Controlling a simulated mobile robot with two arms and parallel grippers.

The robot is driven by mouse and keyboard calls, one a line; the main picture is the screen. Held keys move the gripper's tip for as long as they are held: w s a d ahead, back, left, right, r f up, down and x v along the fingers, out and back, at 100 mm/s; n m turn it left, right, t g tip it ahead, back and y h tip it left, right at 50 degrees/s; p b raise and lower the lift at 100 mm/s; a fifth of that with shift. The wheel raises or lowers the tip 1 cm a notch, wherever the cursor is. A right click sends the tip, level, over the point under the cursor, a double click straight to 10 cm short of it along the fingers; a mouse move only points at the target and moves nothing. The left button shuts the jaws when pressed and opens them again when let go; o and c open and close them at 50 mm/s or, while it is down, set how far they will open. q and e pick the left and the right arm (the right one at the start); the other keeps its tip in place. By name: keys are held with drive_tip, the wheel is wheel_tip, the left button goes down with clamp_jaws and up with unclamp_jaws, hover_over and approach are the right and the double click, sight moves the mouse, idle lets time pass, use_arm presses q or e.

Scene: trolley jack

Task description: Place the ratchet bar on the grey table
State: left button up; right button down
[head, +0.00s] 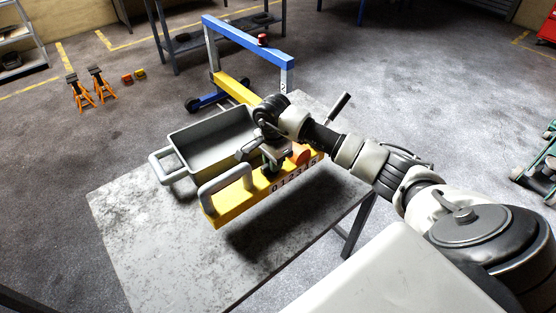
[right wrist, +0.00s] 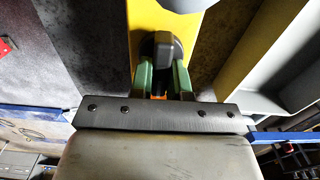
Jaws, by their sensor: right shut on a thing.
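The ratchet bar, a long yellow bar with black numbers (head: 258,195), lies across the picture over the grey table (head: 130,235). My right gripper (head: 272,158) is at the middle of the bar. In the right wrist view its green fingers (right wrist: 163,80) are shut on a dark knob on the yellow bar (right wrist: 148,18). My left gripper is not in view.
A grey open tray with handles (head: 186,173) stands on the table just behind the bar. A blue and yellow frame (head: 250,42) stands on the floor beyond. Orange axle stands (head: 90,85) are far left. The table's front left is bare.

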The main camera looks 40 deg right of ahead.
drive_tip(key=shift+f+p, duration=0.6)
drive_tip(key=shift+f, duration=0.9)
drive_tip(key=shift+w+f, duration=0.1)
drive_tip(key=shift+f, duration=0.3)
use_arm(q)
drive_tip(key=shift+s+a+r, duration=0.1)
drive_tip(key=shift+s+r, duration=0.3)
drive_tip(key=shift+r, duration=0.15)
use_arm(e)
drive_tip(key=c, duration=1.5)
unclamp_jaws()
drive_tip(key=shift+f, duration=0.2)
drive_tip(key=shift+c, duration=0.2)
drive_tip(key=o, duration=0.4)
drive_tip(key=shift+r, duration=0.1)
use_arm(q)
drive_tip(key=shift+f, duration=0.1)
use_arm(e)
drive_tip(key=shift+o, duration=0.2)
drive_tip(key=shift+s, duration=0.2)
